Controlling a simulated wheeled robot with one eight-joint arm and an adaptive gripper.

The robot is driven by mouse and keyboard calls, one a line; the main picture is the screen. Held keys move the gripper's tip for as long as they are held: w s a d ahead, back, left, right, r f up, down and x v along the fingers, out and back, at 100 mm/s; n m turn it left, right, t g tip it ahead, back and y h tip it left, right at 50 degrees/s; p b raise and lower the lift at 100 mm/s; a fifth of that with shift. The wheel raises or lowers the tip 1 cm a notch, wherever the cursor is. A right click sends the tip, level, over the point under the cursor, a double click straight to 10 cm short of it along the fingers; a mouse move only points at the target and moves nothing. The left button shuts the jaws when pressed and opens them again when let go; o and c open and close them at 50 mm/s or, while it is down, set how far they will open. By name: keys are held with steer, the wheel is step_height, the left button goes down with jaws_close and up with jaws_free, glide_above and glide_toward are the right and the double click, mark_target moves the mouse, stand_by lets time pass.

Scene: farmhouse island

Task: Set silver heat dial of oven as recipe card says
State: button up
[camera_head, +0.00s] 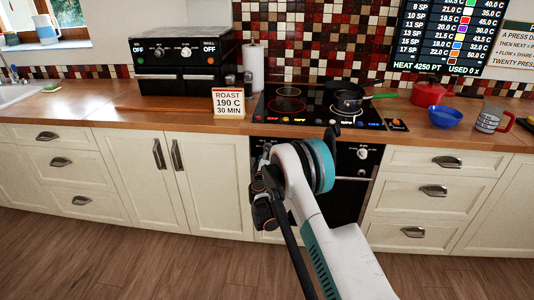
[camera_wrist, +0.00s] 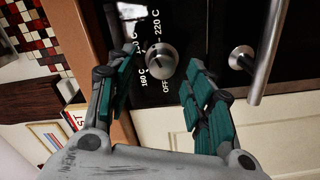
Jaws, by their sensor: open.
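The silver heat dial (camera_wrist: 162,60) shows in the wrist view on the black oven front, with OFF, 160 C and 220 C readable around it. I cannot tell which mark it points to. My gripper (camera_wrist: 158,72) is open, one finger on each side of the dial in the picture; contact is unclear. In the head view my gripper (camera_head: 263,165) is at the left side of the oven (camera_head: 346,190), and my arm hides that part of its panel. The recipe card (camera_head: 229,103) on the counter reads ROAST, 190 C, 30 MIN. Its edge shows in the wrist view (camera_wrist: 57,140).
A metal bar handle (camera_wrist: 267,50) lies beside the dial in the wrist view. Another knob (camera_head: 363,153) is at the oven's right. Above is the hob (camera_head: 290,104) with a dark pan (camera_head: 348,101). Cabinets flank the oven; the floor in front is clear.

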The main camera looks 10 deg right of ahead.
steer(key=v, duration=0.9)
steer(key=shift+w+a, duration=0.1)
steer(key=w+d+m, duration=0.1)
steer(key=w+m, duration=0.2)
steer(key=m, duration=0.1)
steer(key=w+d+m, duration=0.1)
steer(key=w+m, duration=0.2)
steer(key=m, duration=0.1)
steer(key=w+d+m, duration=0.1)
steer(key=w+m, duration=0.3)
steer(key=shift+w+d+f, duration=0.1)
steer(key=shift+d+f, duration=0.1)
steer(key=shift+f, duration=0.05)
steer(key=shift+w+d+r, duration=0.15)
steer(key=shift+w+d, duration=0.05)
steer(key=shift+w, duration=0.4)
steer(key=shift+c, duration=0.6)
steer(key=c, duration=1)
